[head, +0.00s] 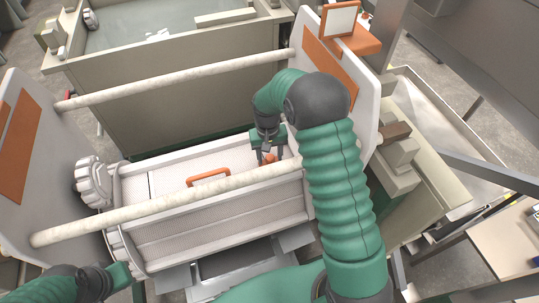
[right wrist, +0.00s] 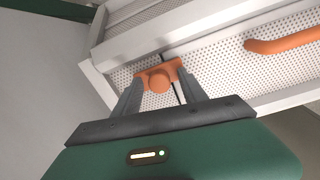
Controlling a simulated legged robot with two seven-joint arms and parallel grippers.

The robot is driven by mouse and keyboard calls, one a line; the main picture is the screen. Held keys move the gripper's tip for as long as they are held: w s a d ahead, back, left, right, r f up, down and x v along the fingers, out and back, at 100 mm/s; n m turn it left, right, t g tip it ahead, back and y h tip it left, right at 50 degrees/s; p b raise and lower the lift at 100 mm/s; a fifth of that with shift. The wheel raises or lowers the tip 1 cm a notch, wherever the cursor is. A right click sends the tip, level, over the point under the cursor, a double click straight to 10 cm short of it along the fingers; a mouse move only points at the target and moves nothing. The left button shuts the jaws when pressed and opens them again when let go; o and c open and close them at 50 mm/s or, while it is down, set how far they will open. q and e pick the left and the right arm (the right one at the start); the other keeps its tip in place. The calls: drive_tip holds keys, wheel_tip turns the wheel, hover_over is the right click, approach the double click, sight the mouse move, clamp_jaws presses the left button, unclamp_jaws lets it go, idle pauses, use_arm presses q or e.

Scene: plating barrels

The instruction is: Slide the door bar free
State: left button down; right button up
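The barrel (head: 215,223) lies across the head view, with a perforated pale door panel (head: 165,180) that carries an orange handle (head: 208,178). An orange knob on a bracket (right wrist: 160,79) sits near the panel's right end; it also shows in the head view (head: 269,158). I cannot clearly tell the door bar apart from the pale strips along the panel. My right gripper (right wrist: 160,88) is open, its fingers on either side of the orange knob. Some gap shows beside the knob. My left gripper (head: 120,276) is low at the left; its fingers are not clear.
Pale rods (head: 180,80) run between the two end plates (head: 45,165), behind and in front of the door. A large tank (head: 185,115) stands behind. A table (head: 505,245) is at the lower right. My right arm hides part of the barrel's right end.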

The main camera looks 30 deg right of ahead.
clamp_jaws()
idle(1.2)
